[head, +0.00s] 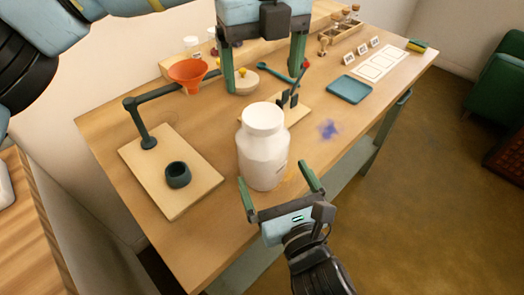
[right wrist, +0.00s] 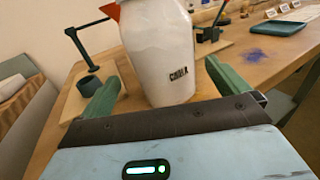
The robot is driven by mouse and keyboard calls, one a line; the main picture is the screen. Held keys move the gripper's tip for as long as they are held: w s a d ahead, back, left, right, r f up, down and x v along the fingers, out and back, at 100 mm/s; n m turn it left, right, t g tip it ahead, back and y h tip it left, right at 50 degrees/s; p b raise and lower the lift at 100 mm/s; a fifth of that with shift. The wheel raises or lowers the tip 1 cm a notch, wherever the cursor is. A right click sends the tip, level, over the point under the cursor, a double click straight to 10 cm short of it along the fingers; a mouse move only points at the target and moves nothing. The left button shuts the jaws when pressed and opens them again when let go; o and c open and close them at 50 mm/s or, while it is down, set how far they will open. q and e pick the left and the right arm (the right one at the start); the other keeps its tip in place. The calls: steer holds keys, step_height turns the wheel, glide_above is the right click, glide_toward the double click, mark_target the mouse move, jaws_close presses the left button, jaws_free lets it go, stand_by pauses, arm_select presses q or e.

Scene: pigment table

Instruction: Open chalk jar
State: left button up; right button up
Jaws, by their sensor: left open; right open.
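The chalk jar (head: 262,160) is a large white jar standing upright near the front of the table. Its white lid (head: 264,115) sits on top. In the right wrist view the jar (right wrist: 160,55) shows a dark "CHALK" label, and its top is cut off. My right gripper (head: 274,172) is open at the near side of the jar's lower body, one finger towards each side. I cannot tell whether either finger touches it. My left gripper (head: 262,80) is open, pointing down, behind and above the lid in the picture, apart from the jar.
An orange funnel (head: 188,72) is held on a dark stand with a wooden base (head: 180,195), where a small dark cup (head: 178,174) stands. A wooden disc with a yellow knob (head: 243,76) lies behind the jar. A blue tray (head: 350,89) and blue powder (head: 328,129) lie to the right.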

mark_target(263, 114)
arm_select(q)
steer(key=shift+w, duration=0.1)
arm_select(e)
steer(key=x, duration=0.7)
steer(key=shift+w, duration=0.15)
steer(key=c, duration=1.4)
arm_select(q)
steer(key=shift+m, duration=0.3)
arm_select(e)
steer(key=shift+c, duration=0.9)
arm_select(q)
steer(key=m, duration=0.6)
steer(key=shift+m, duration=0.3)
steer(key=m, duration=0.6)
arm_select(e)
steer(key=shift+f, duration=0.1)
arm_select(q)
steer(key=shift+f, duration=0.1)
steer(key=shift+f, duration=3.95)
